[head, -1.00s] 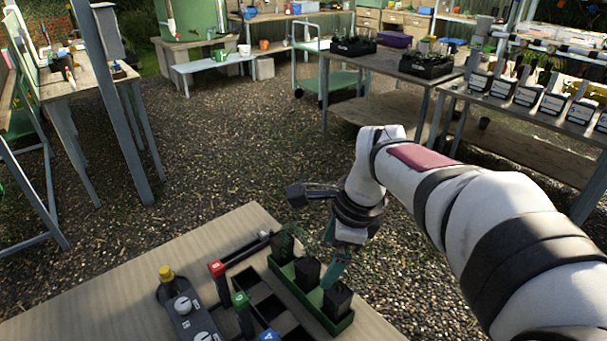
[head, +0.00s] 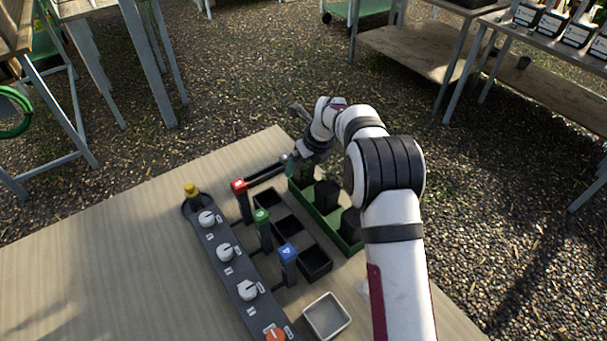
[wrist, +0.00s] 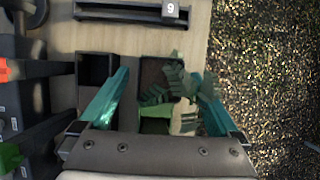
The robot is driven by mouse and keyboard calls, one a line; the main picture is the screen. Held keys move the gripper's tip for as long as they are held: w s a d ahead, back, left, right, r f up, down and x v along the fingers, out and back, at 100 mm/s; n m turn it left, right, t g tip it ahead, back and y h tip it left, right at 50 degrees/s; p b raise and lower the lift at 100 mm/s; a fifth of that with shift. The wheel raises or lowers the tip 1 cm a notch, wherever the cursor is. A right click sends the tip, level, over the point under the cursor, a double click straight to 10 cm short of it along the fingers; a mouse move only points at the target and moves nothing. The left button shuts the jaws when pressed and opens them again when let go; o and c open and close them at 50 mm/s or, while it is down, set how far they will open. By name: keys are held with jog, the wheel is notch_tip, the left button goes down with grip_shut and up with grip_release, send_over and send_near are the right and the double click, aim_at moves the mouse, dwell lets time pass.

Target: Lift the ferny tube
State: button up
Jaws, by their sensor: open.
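The ferny tube's green fronds (wrist: 172,84) show in the wrist view, above a dark square cell and between the two teal fingers of my gripper (wrist: 160,78). The fingers are spread apart, with fronds close to or overlapping the right finger; I cannot tell if they touch. The body of the tube is mostly hidden. In the head view my gripper (head: 293,161) is at the far end of the green tray (head: 322,222), which holds dark square pots. The wrist and fingers are small and partly hidden there.
Black open cups (head: 315,262) stand left of the tray, beside red (head: 239,185), green (head: 261,216) and blue (head: 288,252) labelled posts. A dark panel with knobs (head: 235,265) lies further left. A pale square dish (head: 327,316) is nearer. The table's left is clear.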

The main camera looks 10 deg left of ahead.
jog(key=shift+w+a+f, duration=0.2)
jog(key=shift+f, duration=0.45)
grip_shut()
jog(key=shift+r, duration=0.15)
